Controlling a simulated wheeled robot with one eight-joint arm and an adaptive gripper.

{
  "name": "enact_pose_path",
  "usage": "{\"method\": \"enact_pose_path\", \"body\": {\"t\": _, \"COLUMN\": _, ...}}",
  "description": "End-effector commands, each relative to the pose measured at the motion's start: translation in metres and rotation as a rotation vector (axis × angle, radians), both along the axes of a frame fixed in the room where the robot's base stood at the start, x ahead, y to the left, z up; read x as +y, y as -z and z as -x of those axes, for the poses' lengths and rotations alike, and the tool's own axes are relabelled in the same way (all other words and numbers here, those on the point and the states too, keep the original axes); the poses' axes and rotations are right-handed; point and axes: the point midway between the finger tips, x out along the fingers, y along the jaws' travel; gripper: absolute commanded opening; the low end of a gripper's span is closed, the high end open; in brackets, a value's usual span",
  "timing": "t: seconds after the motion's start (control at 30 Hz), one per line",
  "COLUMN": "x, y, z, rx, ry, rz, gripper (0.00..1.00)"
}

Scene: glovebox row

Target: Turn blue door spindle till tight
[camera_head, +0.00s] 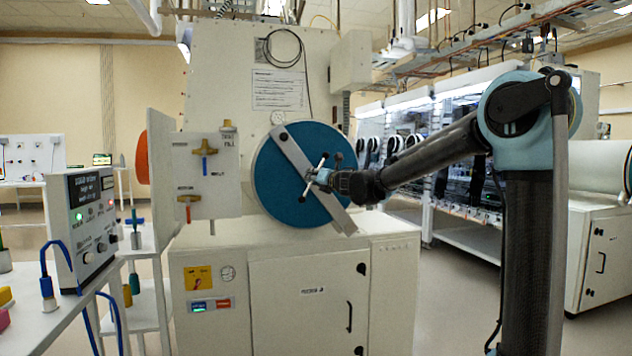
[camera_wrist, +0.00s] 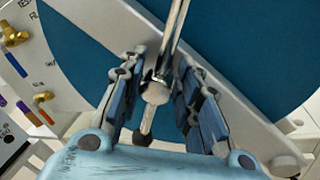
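The round blue door (camera_head: 272,190) is closed on the front of the white cabinet, with a grey diagonal bar (camera_head: 290,148) across it. At its middle is the spindle, a metal cross handle (camera_head: 308,186), tilted in the head view. My gripper (camera_head: 322,178) is at the spindle from the right. In the wrist view, my gripper (camera_wrist: 158,68) has its fingers apart, one each side of the spindle hub (camera_wrist: 155,92). Gaps show between the hub and both fingers. One rod runs up past the fingertips and a dark-tipped end points down toward the palm.
Left of the door is a panel with brass valves (camera_head: 204,150) and an orange disc (camera_head: 142,158) beyond it. A control box (camera_head: 88,225) stands on a bench at the left. More gloveboxes (camera_head: 440,135) line the right. Floor is clear at the lower right.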

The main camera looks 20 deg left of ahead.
Motion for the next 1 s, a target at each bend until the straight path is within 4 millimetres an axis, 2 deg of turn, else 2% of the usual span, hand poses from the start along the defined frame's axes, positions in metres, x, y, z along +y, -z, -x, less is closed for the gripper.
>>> {"method": "enact_pose_path", "body": {"t": 0.07, "x": -0.0001, "y": 0.0, "z": 0.0001, "rx": 0.0, "ry": 0.0, "rz": 0.0, "gripper": 0.31}}
{"method": "enact_pose_path", "body": {"t": 0.1, "x": -0.0001, "y": 0.0, "z": 0.0001, "rx": 0.0, "ry": 0.0, "rz": 0.0, "gripper": 0.26}}
{"method": "enact_pose_path", "body": {"t": 0.2, "x": -0.0001, "y": 0.0, "z": 0.0001, "rx": 0.0, "ry": 0.0, "rz": 0.0, "gripper": 0.03}}
{"method": "enact_pose_path", "body": {"t": 0.23, "x": -0.0001, "y": 0.0, "z": 0.0001, "rx": 0.0, "ry": 0.0, "rz": 0.0, "gripper": 0.0}}
{"method": "enact_pose_path", "body": {"t": 0.63, "x": -0.0013, "y": 0.0006, "z": -0.0006, "rx": 0.008, "ry": 0.002, "rz": -0.011, "gripper": 0.0}}
{"method": "enact_pose_path", "body": {"t": 1.0, "x": -0.0047, "y": 0.0016, "z": -0.0029, "rx": 0.068, "ry": 0.004, "rz": -0.107, "gripper": 0.0}}
